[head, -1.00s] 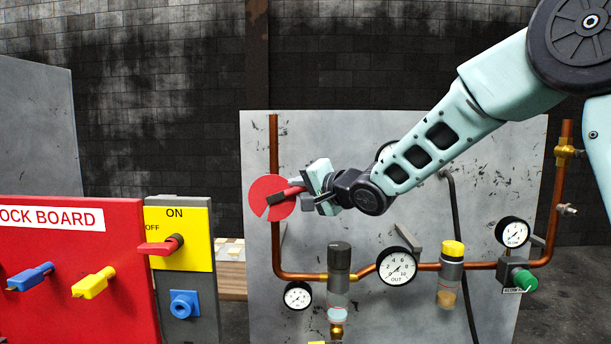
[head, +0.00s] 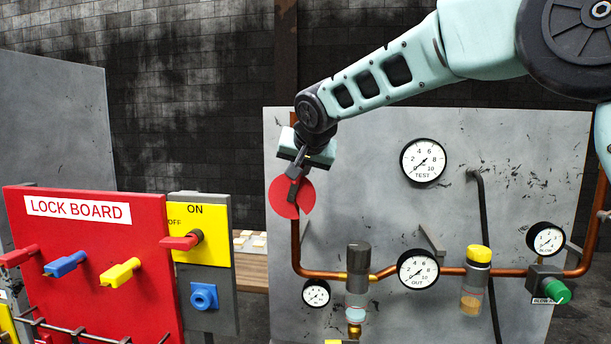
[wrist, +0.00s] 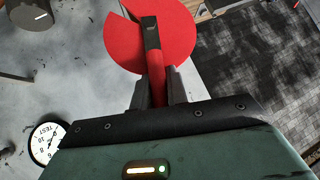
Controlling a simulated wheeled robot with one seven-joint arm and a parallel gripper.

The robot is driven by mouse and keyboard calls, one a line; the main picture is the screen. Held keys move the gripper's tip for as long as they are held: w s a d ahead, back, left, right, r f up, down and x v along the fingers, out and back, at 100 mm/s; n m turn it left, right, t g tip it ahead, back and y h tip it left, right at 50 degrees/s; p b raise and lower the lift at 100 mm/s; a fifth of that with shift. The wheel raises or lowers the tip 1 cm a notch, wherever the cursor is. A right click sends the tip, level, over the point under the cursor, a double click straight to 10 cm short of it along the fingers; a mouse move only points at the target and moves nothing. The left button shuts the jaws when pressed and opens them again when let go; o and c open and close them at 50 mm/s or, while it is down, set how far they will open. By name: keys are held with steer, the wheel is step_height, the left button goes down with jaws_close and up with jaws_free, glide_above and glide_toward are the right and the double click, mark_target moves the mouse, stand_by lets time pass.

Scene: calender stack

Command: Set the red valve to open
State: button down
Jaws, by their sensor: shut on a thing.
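The red valve is a red disc (head: 280,203) on the vertical copper pipe (head: 296,238) at the left of the grey panel. It also shows in the wrist view (wrist: 181,38), with a wedge-shaped gap at its edge. Its handle, dark at the tip and red along its length (wrist: 157,70), lies across the disc. My gripper (head: 296,176) comes from above and is shut on the handle, with one finger on each side. In the head view the handle looks nearly upright, roughly in line with the pipe, with a slight tilt. The fingers partly hide it.
A red lock board (head: 90,250) with several coloured levers and a yellow ON/OFF switch panel (head: 210,250) stand at the left. Gauges, including the TEST gauge (head: 423,162), and a green knob (head: 557,291) are on the grey panel (head: 350,180).

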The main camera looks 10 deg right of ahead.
steer(key=shift+w+a+r+n+g+h, duration=0.1)
steer(key=shift+w+a+n+g+h, duration=0.2)
steer(key=shift+a+h, duration=0.35)
steer(key=shift+s+d, duration=0.1)
steer(key=c, duration=1.4)
jaws_free()
steer(key=shift+s, duration=0.1)
steer(key=b+v, duration=0.5)
steer(key=v, duration=1.2)
steer(key=shift+r, duration=0.15)
